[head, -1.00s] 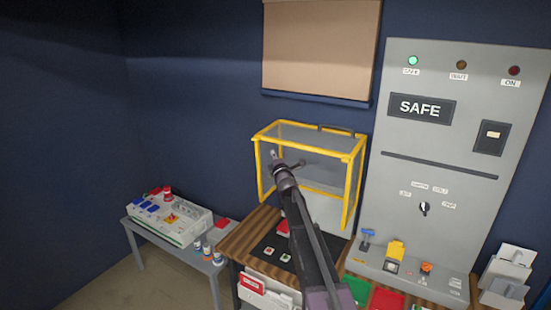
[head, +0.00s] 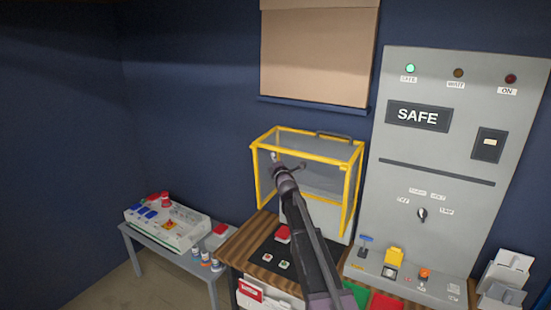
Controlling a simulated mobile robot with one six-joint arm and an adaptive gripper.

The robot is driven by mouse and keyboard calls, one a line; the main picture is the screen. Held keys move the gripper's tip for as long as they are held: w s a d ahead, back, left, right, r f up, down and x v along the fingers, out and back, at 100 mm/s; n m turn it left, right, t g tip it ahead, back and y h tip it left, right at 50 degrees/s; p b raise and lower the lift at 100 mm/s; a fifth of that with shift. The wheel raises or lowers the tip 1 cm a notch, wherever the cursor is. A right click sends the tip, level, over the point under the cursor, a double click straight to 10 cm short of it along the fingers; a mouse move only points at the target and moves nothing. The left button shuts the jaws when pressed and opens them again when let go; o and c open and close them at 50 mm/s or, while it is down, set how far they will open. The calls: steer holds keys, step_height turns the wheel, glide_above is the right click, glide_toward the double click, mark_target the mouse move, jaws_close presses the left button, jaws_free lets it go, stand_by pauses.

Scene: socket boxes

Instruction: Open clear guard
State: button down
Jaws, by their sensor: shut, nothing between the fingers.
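The clear guard (head: 261,187) is a see-through box with a yellow frame. It stands on the wooden bench against the dark blue wall, with a dark handle (head: 335,135) on its top rear edge. My gripper (head: 274,158) shows at the end of my arm, in front of the guard's left part in the picture. It is shut and empty. My arm hides part of the guard's lower front. I cannot tell whether the gripper touches the frame.
A tall grey panel (head: 440,185) reading SAFE, with a green light lit, stands close to the guard's right. A low grey table (head: 150,245) with a switch box (head: 168,222) is at left. Red and white buttons sit on a black mat (head: 262,250) below the guard.

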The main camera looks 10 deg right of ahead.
steer(key=s, duration=1.2)
steer(key=shift+a+f+b, duration=0.2)
steer(key=shift+f+b, duration=0.1)
steer(key=shift+s+f, duration=0.1)
steer(key=s+d+f+m+g+h+b, duration=0.25)
steer(key=s+f+m+g, duration=0.35)
steer(key=f, duration=0.5)
steer(key=s+d+f+m+g+h+b, duration=0.2)
steer(key=s+f+m+g+h+b, duration=0.15)
steer(key=s+f+m, duration=0.6)
steer(key=s+a+f+m+g+y+b, duration=0.1)
steer(key=s+f+m+g+b, duration=0.2)
steer(key=s, duration=0.8)
steer(key=s+a+f+m+g+y+b, duration=0.2)
steer(key=s+f+m+g+b, duration=0.1)
steer(key=s+f+g, duration=0.5)
steer(key=s+f+m, duration=0.1)
steer(key=s+f, duration=0.2)
steer(key=f, duration=0.1)
steer(key=shift+a, duration=0.3)
